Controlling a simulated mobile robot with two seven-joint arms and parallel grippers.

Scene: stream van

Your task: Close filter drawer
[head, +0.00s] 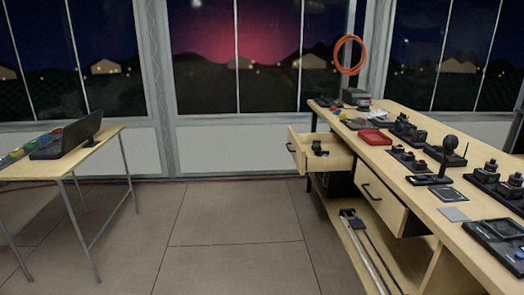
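A wooden drawer (335,160) at the far end of the long desk on the right is pulled out to the left. Its front panel (297,152) has a dark handle and stands well clear of the desk. A small dark object (318,148) lies inside it. A second, nearer drawer front (380,204) with a dark handle looks shut or nearly so. I see no label telling which is the filter drawer. Neither of my grippers is in view.
The long desk (455,213) carries several dark devices and a red box (375,137). Its lower shelf (352,246) holds long rods.

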